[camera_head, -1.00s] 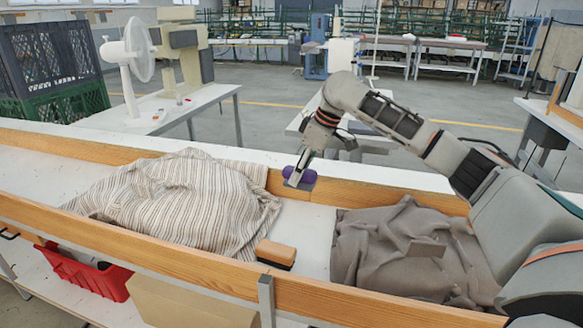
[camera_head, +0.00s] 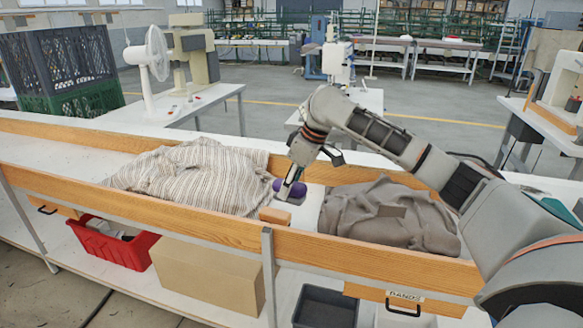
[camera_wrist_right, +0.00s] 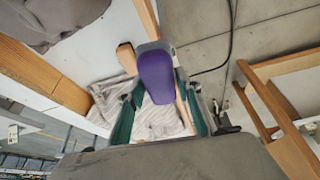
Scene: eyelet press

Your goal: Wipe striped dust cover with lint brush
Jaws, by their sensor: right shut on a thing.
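The striped dust cover (camera_head: 190,178) lies rumpled on the white bench top, left of centre in the head view. Part of it shows behind the fingers in the right wrist view (camera_wrist_right: 108,97). My right gripper (camera_head: 289,186) is shut on a purple-backed brush, the lint brush (camera_head: 298,190), just right of the cover's right edge. The purple oval back fills the middle of the right wrist view (camera_wrist_right: 158,82). The brush's underside is hidden, and I cannot tell whether it touches the cover or bench. My left gripper is out of view.
A wooden block brush (camera_head: 275,215) lies close in front of the held brush. A grey-brown cloth (camera_head: 350,215) lies to the right. Wooden rails (camera_head: 190,213) edge the bench front and back. A red bin (camera_head: 112,243) and a cardboard box (camera_head: 205,272) sit below.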

